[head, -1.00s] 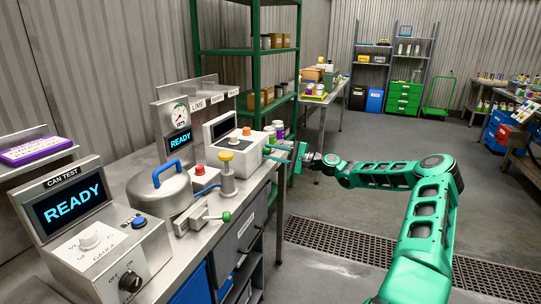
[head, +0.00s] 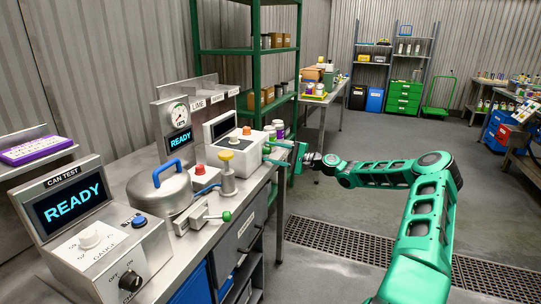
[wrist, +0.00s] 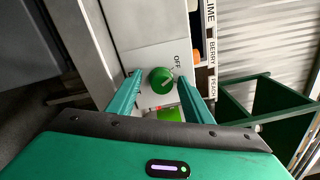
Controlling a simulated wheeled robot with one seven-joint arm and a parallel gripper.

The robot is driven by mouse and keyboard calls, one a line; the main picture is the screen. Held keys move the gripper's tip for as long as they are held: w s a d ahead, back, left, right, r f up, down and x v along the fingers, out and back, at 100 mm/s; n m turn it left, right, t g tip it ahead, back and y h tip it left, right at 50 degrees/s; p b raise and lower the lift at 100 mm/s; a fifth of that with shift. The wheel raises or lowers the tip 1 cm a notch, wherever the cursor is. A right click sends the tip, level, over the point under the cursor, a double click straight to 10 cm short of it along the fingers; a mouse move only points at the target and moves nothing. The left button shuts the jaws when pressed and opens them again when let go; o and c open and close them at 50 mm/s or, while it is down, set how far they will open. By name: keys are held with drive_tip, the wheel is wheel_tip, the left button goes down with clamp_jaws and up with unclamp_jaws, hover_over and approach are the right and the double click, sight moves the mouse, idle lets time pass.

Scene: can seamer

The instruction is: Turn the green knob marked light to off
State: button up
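The green knob (wrist: 161,80) sits on a pale panel (wrist: 150,57) in the wrist view, with the printed word OFF above and to its right. A pale line near the knob's upper right edge shows, but I cannot tell exactly where the knob points. My gripper (wrist: 160,84) is open, with one finger on each side of the knob and a visible gap on both sides. In the head view my gripper (head: 275,153) is at the right side of the white machine (head: 236,146), and its fingers hide most of the knob's area.
A bright green part (wrist: 169,114) lies just below the knob between my fingers.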

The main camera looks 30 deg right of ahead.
drive_tip(key=v, duration=1)
drive_tip(key=shift+s+d, duration=0.25)
drive_tip(key=shift+f, duration=0.15)
